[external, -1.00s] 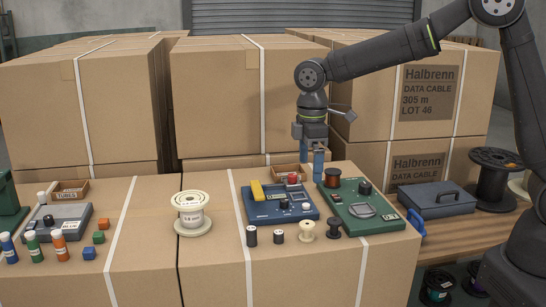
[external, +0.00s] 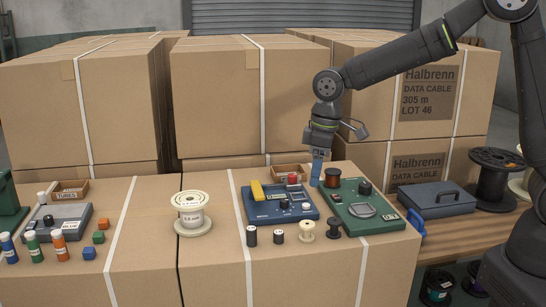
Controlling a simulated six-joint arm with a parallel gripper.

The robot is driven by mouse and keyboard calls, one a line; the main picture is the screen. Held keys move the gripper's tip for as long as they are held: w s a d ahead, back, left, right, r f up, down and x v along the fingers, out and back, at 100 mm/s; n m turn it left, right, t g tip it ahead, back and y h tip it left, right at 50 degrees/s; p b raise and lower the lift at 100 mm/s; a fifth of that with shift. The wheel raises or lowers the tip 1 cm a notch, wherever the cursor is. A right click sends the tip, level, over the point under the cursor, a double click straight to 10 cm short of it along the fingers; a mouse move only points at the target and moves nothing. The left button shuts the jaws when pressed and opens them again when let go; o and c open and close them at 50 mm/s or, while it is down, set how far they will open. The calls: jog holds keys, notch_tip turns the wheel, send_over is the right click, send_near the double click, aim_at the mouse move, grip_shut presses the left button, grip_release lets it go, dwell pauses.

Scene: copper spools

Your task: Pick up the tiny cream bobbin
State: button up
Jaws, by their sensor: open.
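A tiny cream bobbin (external: 307,231) stands upright near the front edge of the middle carton, in a row of small spools. A black spool (external: 334,228) stands to its right. Small dark-topped spools (external: 251,236) stand to its left. My gripper (external: 317,176), with blue fingers, is open above and behind the row, between the blue device and the green device. It is well apart from the bobbin. The fingers overlap from this angle, so the gap between them is hidden.
The blue device (external: 280,206) lies behind the row, and the green device (external: 361,211) with a copper spool (external: 332,178) lies to the right. A larger cream spool (external: 192,214) stands to the left. Bare cardboard lies in front of the row.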

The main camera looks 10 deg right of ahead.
aim_at(308, 224)
jog(key=f, duration=0.4)
jog(key=a+f, duration=0.1)
jog(key=f, duration=0.6)
jog(key=shift+w+a+f, duration=0.15)
jog(key=shift+w+f, duration=0.1)
jog(key=shift+f, duration=0.05)
jog(key=shift+w+a+f, duration=0.1)
jog(key=shift+f, duration=1.3)
jog(key=shift+w+a+f, duration=0.1)
jog(key=shift+f, duration=1.25)
jog(key=c, duration=1.1)
jog(key=shift+o, duration=0.2)
jog(key=shift+r, duration=0.15)
